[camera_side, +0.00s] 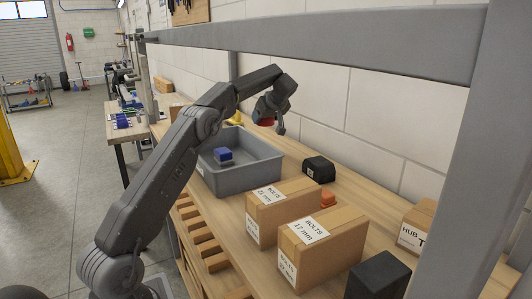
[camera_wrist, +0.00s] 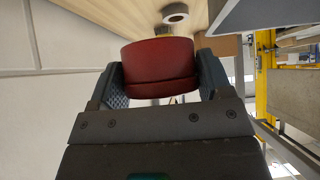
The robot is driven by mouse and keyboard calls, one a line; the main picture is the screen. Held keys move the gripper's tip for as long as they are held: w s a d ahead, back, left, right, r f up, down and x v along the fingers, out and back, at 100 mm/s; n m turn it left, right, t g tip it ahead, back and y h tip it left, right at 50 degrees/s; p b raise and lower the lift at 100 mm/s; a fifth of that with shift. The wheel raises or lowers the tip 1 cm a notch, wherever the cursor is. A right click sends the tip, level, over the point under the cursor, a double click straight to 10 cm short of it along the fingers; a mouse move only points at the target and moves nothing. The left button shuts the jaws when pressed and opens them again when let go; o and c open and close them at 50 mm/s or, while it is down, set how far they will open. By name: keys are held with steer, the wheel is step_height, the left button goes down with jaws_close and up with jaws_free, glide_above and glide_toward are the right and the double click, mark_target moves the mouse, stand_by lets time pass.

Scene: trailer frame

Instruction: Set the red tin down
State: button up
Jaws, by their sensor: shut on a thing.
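The red tin (camera_wrist: 158,66) is held between the two fingers of my gripper (camera_wrist: 160,82) in the wrist view. In the side view only a small part of the red tin (camera_side: 267,122) shows, below my gripper (camera_side: 268,118). My gripper is shut on it. It is in the air at the back of the bench, near the far right corner of the grey bin. The tin's far side is hidden in both views.
A grey bin (camera_side: 243,181) with a blue item (camera_side: 223,155) inside stands on the wooden bench (camera_side: 225,228). Bolt boxes (camera_side: 283,208) (camera_side: 322,249), a black object (camera_side: 319,168) and an orange object (camera_side: 328,198) stand to the right. A grey frame beam (camera_side: 330,45) crosses above.

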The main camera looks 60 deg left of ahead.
steer(key=shift+w+d+f+n, duration=0.1)
steer(key=shift+f+n, duration=0.15)
steer(key=shift+n, duration=0.05)
step_height(320, 180, down, 10)
steer(key=shift+r, duration=0.25)
steer(key=shift+f, duration=0.1)
steer(key=o, duration=1)
steer(key=shift+d+r, duration=0.1)
steer(key=shift+r, duration=0.1)
steer(key=v, duration=1.1)
steer(key=shift+w+d+r, duration=0.15)
steer(key=shift+d+r, duration=0.1)
